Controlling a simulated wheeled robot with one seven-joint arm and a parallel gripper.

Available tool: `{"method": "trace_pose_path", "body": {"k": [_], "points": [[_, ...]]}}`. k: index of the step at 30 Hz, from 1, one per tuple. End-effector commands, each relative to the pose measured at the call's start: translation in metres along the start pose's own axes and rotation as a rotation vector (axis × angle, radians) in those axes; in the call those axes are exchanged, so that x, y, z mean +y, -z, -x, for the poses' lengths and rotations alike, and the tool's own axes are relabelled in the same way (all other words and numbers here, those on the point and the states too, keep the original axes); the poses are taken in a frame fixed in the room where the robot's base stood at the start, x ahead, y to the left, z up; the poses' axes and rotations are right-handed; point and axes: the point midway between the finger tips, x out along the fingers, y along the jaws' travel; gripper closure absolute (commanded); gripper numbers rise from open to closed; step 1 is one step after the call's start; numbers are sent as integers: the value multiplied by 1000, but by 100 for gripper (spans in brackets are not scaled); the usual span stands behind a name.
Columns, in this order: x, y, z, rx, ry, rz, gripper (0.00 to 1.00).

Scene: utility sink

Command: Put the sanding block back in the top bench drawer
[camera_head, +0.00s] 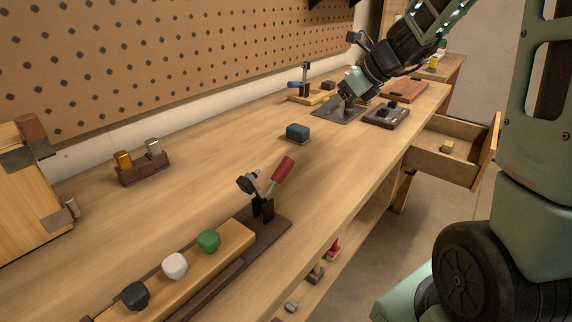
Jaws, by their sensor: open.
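A dark blue block (297,131) lies on the middle of the bench top; it may be the sanding block, but I cannot tell for sure. The bench drawer (425,168) is pulled out at the right end of the bench. My gripper (348,103) is open and points down close above a dark grey plate (327,109) at the far part of the bench, beyond the blue block. Whether anything is between its fingers is too small to tell.
A toggle clamp with a red handle (283,169) stands in front, beside a wooden bar with green, white and black knobs (175,265). A dark device (387,115) sits right of my gripper. A pegboard (180,60) lines the back. Bench top around the blue block is clear.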

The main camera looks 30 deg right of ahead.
Motion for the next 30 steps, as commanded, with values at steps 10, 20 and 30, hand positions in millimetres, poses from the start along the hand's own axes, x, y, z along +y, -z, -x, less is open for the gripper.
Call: {"method": "trace_pose_path", "body": {"k": [10, 20, 30], "points": [[-21, 10, -36, -20, 37, -103, 36], [-23, 8, -102, -19, 38, -100, 36], [-25, 4, -130, -20, 38, -98, 36]]}}
